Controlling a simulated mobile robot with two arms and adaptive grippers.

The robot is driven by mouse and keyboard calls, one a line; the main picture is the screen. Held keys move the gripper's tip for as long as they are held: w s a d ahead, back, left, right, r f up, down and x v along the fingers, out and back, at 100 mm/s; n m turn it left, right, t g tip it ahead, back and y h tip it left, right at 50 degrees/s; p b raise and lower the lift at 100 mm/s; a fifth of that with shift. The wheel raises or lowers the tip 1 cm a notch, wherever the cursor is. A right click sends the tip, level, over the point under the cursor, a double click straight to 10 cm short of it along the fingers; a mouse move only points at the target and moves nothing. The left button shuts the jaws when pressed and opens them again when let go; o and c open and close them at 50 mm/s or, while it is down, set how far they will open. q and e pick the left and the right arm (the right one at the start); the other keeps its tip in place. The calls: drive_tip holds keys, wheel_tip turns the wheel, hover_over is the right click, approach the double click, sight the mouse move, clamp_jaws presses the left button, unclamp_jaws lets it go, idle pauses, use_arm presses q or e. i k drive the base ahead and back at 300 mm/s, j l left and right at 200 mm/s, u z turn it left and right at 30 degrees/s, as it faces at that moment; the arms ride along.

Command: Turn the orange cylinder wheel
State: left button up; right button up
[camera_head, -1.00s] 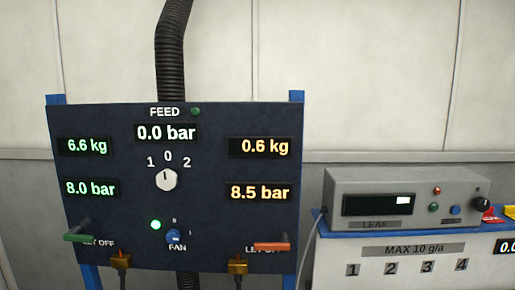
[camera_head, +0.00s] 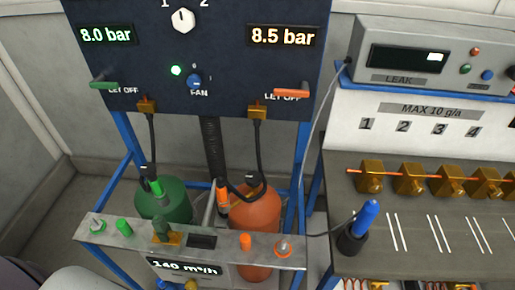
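The orange cylinder (camera_head: 257,220) stands at the lower middle of the head view, in the blue frame below the dark panel, right of the green cylinder (camera_head: 165,200). A dark fitting (camera_head: 253,180) sits on its top, with a black hose rising to the panel. I cannot make out a wheel shape clearly there. A small orange grip (camera_head: 222,194) stands just left of the cylinder's top. The cylinder's lower part is partly hidden by the front rail. Neither gripper is in view.
A grey front rail (camera_head: 125,246) with small fittings crosses before the cylinders. The dark panel (camera_head: 220,62) is above them. On the right stands a bench (camera_head: 420,262) with brass valves (camera_head: 410,180) and a blue-handled tool (camera_head: 366,215). Floor (camera_head: 45,215) shows at left.

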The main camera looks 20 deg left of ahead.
sight(253, 179)
drive_tip(key=k+j+z, duration=0.1)
drive_tip(key=j+z, duration=0.15)
drive_tip(key=k+j+z, duration=0.1)
drive_tip(key=j+z, duration=0.15)
drive_tip(key=k+j+z, duration=0.15)
drive_tip(key=j+z, duration=0.15)
drive_tip(key=j, duration=0.1)
